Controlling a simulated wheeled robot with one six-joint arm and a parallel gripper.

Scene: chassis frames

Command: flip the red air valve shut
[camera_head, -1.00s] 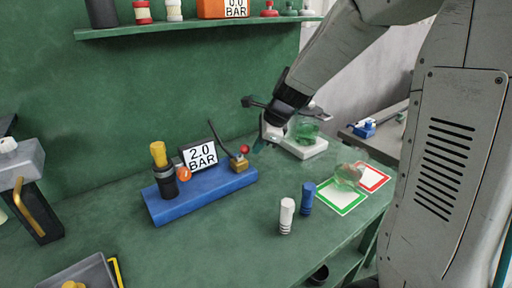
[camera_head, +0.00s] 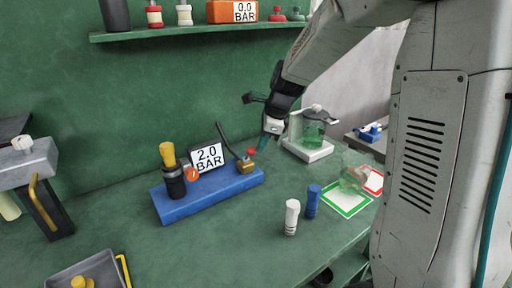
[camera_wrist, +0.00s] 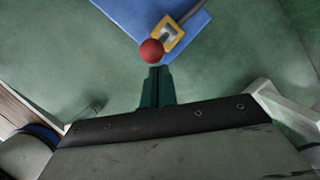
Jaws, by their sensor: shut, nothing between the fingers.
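The red air valve shows as a red ball knob (camera_head: 251,152) on a brass-coloured valve body (camera_head: 245,165) at the right end of a blue base block (camera_head: 208,197). In the wrist view the red knob (camera_wrist: 151,51) lies just ahead of my fingertips, beside the brass body (camera_wrist: 170,34). My gripper (camera_head: 264,146) is shut and empty, close to the right of the knob. In the wrist view its closed fingers (camera_wrist: 156,72) point at the knob. I cannot tell whether they touch it.
On the blue base are a display (camera_head: 207,158) reading 2.0 BAR, a yellow-topped black cylinder (camera_head: 172,175) and an orange part (camera_head: 192,174).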

